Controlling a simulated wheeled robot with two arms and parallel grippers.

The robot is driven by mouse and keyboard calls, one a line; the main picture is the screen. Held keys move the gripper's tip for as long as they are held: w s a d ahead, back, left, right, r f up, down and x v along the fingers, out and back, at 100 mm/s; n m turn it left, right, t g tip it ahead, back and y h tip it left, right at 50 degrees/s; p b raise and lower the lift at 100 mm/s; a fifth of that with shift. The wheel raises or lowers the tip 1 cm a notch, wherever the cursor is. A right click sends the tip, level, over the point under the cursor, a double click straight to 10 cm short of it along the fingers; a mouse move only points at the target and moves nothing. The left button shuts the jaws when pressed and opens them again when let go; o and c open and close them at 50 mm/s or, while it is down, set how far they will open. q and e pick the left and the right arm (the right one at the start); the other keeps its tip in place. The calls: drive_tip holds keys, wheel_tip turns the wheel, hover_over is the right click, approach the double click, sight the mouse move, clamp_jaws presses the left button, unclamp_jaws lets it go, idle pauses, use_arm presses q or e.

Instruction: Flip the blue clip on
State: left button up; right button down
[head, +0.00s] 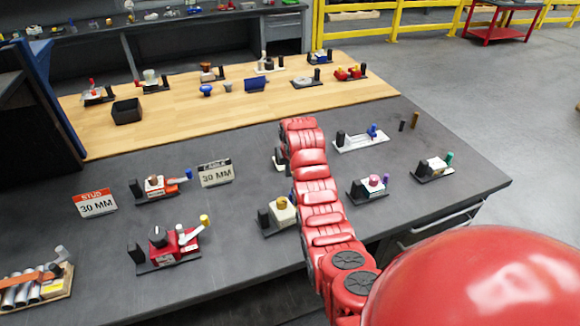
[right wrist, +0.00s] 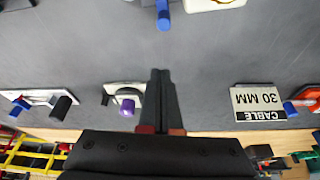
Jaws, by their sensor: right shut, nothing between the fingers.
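Several blue parts show, and I cannot tell which is the blue clip. One blue lever (head: 373,131) stands on a white base (head: 362,142) right of my arm; it shows at the left edge of the right wrist view (right wrist: 19,106). Another blue lever (head: 188,174) is on an orange-red fixture at left. A third blue lever (right wrist: 163,18) hangs at the top of the right wrist view, beyond my fingertips and apart from them. My right gripper (right wrist: 161,74) is shut and empty above the table; my red arm mostly hides it in the head view. My left gripper is out of view.
A purple-knobbed fixture (right wrist: 127,102) is close beside my right fingers. The cable sign (head: 215,173) and stud sign (head: 95,203) stand at left. A pink-knobbed fixture (head: 374,182) and a cream block (head: 282,212) flank my arm.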

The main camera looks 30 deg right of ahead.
sight(293, 198)
drive_tip(key=p+x, duration=0.1)
drive_tip(key=x, duration=0.3)
drive_tip(key=shift+w, duration=0.15)
drive_tip(key=shift+p+x, duration=0.4)
drive_tip(key=shift+x, duration=0.35)
drive_tip(key=shift+s+p, duration=0.3)
drive_tip(key=shift+s+a+p, duration=0.3)
drive_tip(key=shift+s+p, duration=0.25)
drive_tip(key=shift+s, duration=0.05)
drive_tip(key=shift+s+a+p, duration=0.3)
drive_tip(key=shift+s+p, duration=0.2)
drive_tip(key=shift+s, duration=0.15)
drive_tip(key=shift+s+a+f, duration=0.1)
drive_tip(key=shift+s+a, duration=0.05)
drive_tip(key=shift+s, duration=0.25)
